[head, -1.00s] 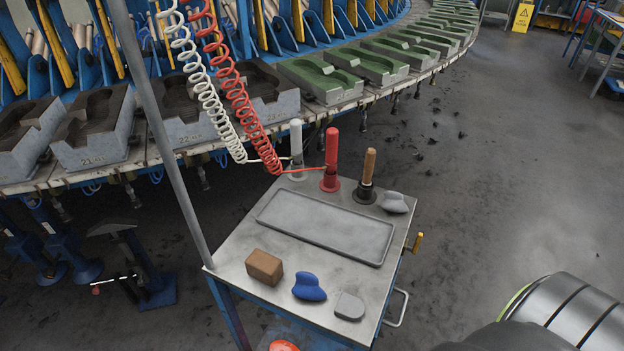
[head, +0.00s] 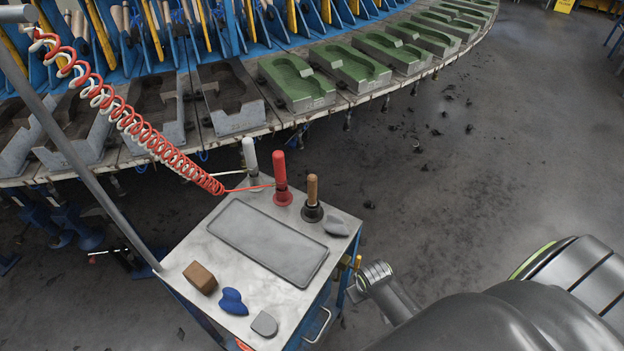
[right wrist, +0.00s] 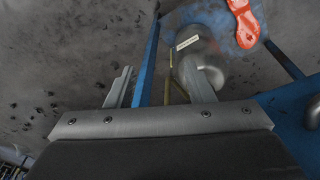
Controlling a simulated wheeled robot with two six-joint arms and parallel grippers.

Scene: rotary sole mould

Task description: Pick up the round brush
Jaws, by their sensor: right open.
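The round brush (head: 312,198) appears to be the tool with a brown wooden handle, standing upright in a dark round base at the far right corner of the cart top (head: 190,245). My right arm comes in from the bottom right of the head view, beside the cart and lower right of the brush. In the right wrist view my right gripper (right wrist: 160,88) has its two fingers apart with nothing held between them. The brush does not show there. My left gripper is out of view.
A red-handled tool (head: 281,178) and a white one (head: 250,158), with coiled hoses, stand left of the brush. A grey lump (head: 336,226) lies close on its right. A brown block (head: 200,277), blue piece (head: 232,301) and grey piece (head: 264,323) lie in front. Moulds (head: 296,85) line the back.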

